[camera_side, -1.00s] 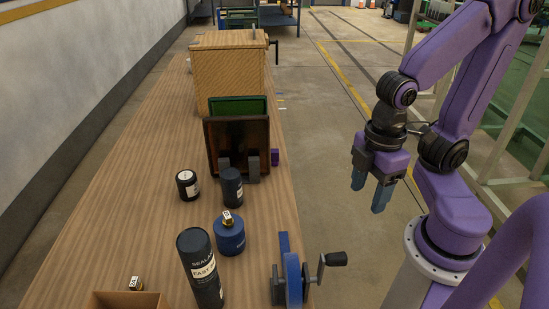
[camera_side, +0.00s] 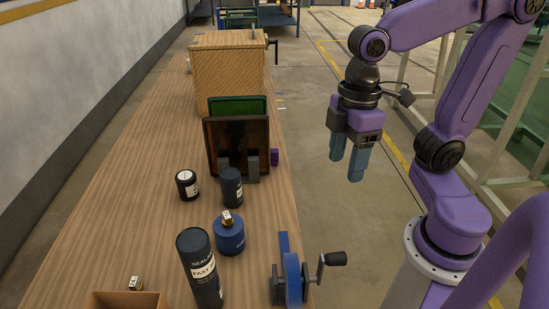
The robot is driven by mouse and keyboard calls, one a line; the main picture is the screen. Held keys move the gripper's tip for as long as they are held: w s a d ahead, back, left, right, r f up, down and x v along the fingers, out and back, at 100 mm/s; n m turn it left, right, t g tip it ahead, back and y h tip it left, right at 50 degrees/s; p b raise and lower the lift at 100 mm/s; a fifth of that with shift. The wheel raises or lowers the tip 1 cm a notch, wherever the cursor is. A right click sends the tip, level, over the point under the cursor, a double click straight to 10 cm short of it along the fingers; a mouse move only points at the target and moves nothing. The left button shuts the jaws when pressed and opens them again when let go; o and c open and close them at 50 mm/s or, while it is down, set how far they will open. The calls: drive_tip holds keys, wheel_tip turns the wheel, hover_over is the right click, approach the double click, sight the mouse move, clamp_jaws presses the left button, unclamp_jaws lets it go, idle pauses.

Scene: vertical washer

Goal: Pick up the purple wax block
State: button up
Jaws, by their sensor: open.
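The purple wax block (camera_side: 275,157) is a small purple piece near the right edge of the wooden table (camera_side: 150,190). It shows just right of the dark upright tray (camera_side: 238,140), partly hidden by the grey stand in front. My gripper (camera_side: 346,168) has blue fingers pointing down. It is open and empty, in the air to the right of the table edge and of the purple block, apart from both.
A wooden crate (camera_side: 229,78) and green panel (camera_side: 238,105) stand behind the tray. Dark canisters (camera_side: 200,268) (camera_side: 232,188), a small jar (camera_side: 187,186) and a blue container (camera_side: 230,238) stand nearer. A blue crank device (camera_side: 291,278) sits at the front right. The left side of the table is clear.

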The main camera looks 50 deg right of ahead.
drive_tip(key=w+m+y, duration=0.1)
drive_tip(key=w, duration=1.1)
drive_tip(key=m+t+y, duration=0.1)
drive_tip(key=m+t, duration=0.2)
drive_tip(key=t, duration=0.1)
hover_over(275, 150)
drive_tip(key=s+d, duration=0.4)
drive_tip(key=f, duration=0.1)
drive_tip(key=s+x, duration=0.1)
drive_tip(key=x, duration=0.8)
drive_tip(key=s+d+f+x, duration=0.1)
drive_tip(key=s+x, duration=0.1)
drive_tip(key=x, duration=0.8)
drive_tip(key=s+d+f+x, duration=0.1)
drive_tip(key=x, duration=0.8)
drive_tip(key=shift+s+f, duration=0.2)
drive_tip(key=shift+f, duration=0.15)
drive_tip(key=shift+c, duration=0.3)
drive_tip(key=c, duration=1)
